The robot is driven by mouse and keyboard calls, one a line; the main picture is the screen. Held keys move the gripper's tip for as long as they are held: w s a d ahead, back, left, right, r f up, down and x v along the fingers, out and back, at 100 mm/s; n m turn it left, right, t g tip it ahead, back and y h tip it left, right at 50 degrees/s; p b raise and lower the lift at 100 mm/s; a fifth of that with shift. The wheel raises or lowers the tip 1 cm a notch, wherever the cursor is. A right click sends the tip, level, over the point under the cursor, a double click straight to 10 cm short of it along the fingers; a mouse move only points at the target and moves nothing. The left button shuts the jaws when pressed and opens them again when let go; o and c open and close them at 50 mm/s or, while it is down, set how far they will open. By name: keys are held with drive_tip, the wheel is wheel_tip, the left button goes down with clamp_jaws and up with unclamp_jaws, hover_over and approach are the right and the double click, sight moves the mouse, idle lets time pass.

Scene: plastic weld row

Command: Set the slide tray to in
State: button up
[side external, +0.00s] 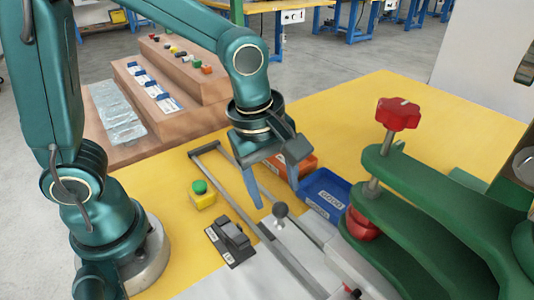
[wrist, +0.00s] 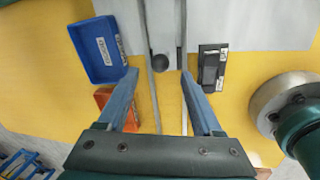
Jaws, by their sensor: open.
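My gripper (side external: 275,197) is open and points down over the rails, close to the knob. In the wrist view my gripper (wrist: 160,74) has its fingertips on either side of the knob, with gaps on both sides. Whether the fingertips are at knob height is unclear.
A black rocker switch (side external: 232,240) and a yellow box with a green button (side external: 201,195) stand left of the rails. A blue bin (side external: 325,195) and an orange bin (side external: 296,164) stand right. A green clamp frame with a red knob (side external: 398,113) rises at the right.

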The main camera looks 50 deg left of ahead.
sight(281, 204)
drive_tip(key=shift+r, duration=0.2)
drive_tip(key=shift+s, duration=0.25)
drive_tip(key=n+g, duration=0.1)
drive_tip(key=r+n+g, duration=0.1)
drive_tip(key=shift+w+d+r+n, duration=0.15)
drive_tip(key=shift+w+n, duration=0.15)
drive_tip(key=shift+w, duration=0.1)
drive_tip(key=shift+w+n+g, duration=0.6)
drive_tip(key=shift+n+g, duration=0.1)
drive_tip(key=shift+g, duration=0.2)
drive_tip(key=shift+w+f+g, duration=0.3)
drive_tip(key=shift+w+f, duration=0.2)
drive_tip(key=shift+s+f, duration=0.15)
drive_tip(key=shift+f, duration=0.75)
drive_tip(key=shift+s+f, duration=0.2)
drive_tip(key=shift+f, duration=0.7)
drive_tip(key=shift+s+f, duration=0.15)
drive_tip(key=shift+f, duration=0.75)
clamp_jaws()
